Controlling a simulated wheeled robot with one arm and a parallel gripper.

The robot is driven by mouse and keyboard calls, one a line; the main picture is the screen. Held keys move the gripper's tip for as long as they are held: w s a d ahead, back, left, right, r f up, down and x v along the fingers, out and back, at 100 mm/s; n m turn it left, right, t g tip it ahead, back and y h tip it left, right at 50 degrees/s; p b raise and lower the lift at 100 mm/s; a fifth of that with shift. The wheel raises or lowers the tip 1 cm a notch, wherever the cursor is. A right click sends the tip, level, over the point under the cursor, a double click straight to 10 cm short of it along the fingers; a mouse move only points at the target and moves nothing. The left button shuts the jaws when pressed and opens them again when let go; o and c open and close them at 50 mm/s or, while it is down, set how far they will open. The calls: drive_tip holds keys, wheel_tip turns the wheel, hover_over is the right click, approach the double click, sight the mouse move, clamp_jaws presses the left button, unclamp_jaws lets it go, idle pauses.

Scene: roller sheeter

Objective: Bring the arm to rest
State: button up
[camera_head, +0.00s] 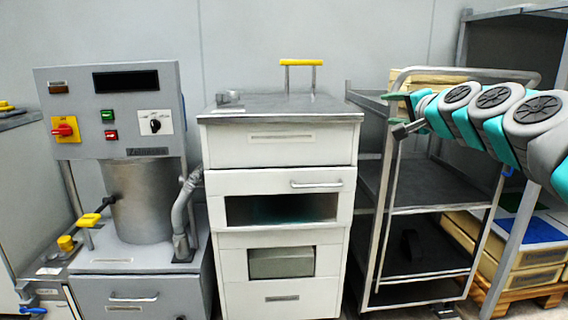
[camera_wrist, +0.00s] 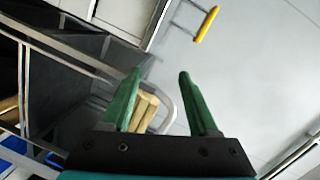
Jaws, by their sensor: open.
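My arm reaches in from the right edge in the head view, grey and teal, stretched to the left at about the height of the cart's handle. My gripper (camera_wrist: 156,88) shows in the wrist view with its two green fingers apart and nothing between them. In the head view my gripper (camera_head: 392,112) is at the left end of the arm, in front of the black shelf cart (camera_head: 425,196). It looks clear of the cart, though the exact gap cannot be told.
The white roller sheeter cabinet (camera_head: 280,153) stands in the middle, with a yellow-topped handle (camera_head: 301,62) above it. A grey machine with a control panel (camera_head: 115,110) stands left. Wooden boxes (camera_head: 500,255) sit on a pallet at lower right. A dark rack (camera_head: 515,50) stands behind my arm.

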drive_tip(key=s+a+f+n+g+y, duration=0.2)
drive_tip(key=s+a+f+n+g, duration=0.6)
drive_tip(key=s+a+f, duration=0.95)
drive_tip(key=s+d+f+n+g+h, duration=0.1)
drive_tip(key=s+d+f+g, duration=0.1)
drive_tip(key=s+f, duration=0.5)
drive_tip(key=s+d+f+n+g+h, duration=0.1)
drive_tip(key=s+d+f+g+h, duration=0.1)
drive_tip(key=s+f, duration=0.5)
drive_tip(key=s+d+f+n+g+h, duration=0.1)
drive_tip(key=s+f+g, duration=0.4)
drive_tip(key=s, duration=1.1)
wheel_tip(320, 180, down, 2)
drive_tip(key=shift+d+f+n+g+h, duration=0.35)
drive_tip(key=shift+d+h, duration=0.35)
drive_tip(key=shift+d, duration=0.55)
drive_tip(key=shift+r, duration=0.1)
